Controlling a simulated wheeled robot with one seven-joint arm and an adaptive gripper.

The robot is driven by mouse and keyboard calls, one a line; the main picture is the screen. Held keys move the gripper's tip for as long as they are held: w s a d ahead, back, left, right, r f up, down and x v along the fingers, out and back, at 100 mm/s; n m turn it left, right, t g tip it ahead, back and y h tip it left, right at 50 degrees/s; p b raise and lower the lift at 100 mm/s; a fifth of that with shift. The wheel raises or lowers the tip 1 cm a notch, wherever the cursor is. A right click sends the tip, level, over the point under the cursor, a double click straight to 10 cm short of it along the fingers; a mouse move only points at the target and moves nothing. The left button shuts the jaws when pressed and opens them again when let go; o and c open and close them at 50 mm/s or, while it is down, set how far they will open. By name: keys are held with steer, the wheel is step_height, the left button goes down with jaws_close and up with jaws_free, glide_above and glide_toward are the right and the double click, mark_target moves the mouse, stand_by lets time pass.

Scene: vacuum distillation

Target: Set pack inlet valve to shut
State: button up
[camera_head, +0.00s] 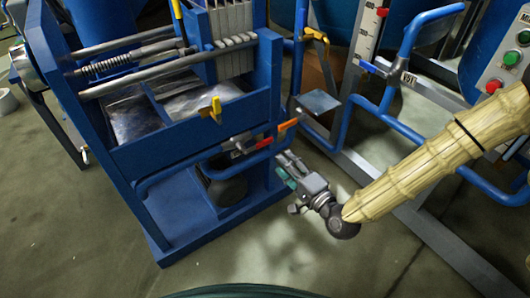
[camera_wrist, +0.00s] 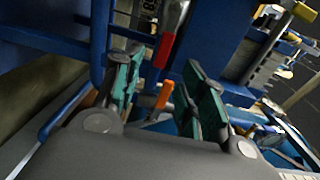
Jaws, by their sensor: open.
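My gripper (camera_head: 284,170) is at the right side of a blue filter-press-like frame (camera_head: 190,148), just below a red handle (camera_head: 288,125) and an orange handle (camera_head: 264,143) on its pipework. In the wrist view my gripper (camera_wrist: 165,88) is open, its green-padded fingers apart. The orange handle (camera_wrist: 164,95) shows in the gap between them. The red handle (camera_wrist: 163,50) is just beyond, on a metal valve body (camera_wrist: 175,15). No readable label shows which is the pack inlet valve. Contact with the fingers cannot be told.
A yellow handle (camera_head: 211,110) is on the frame's front. A small grey plate (camera_head: 318,102) and blue pipes (camera_head: 385,100) stand right of my gripper. A button box (camera_head: 508,58) is at the upper right. The floor (camera_head: 265,245) in front is clear.

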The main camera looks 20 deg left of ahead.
mark_target(266, 144)
steer(key=b+x, duration=0.2)
steer(key=x, duration=0.3)
steer(key=b+x, duration=0.2)
steer(key=x, duration=0.4)
steer(key=shift+a+r, duration=0.1)
steer(key=shift+r, duration=0.15)
jaws_close()
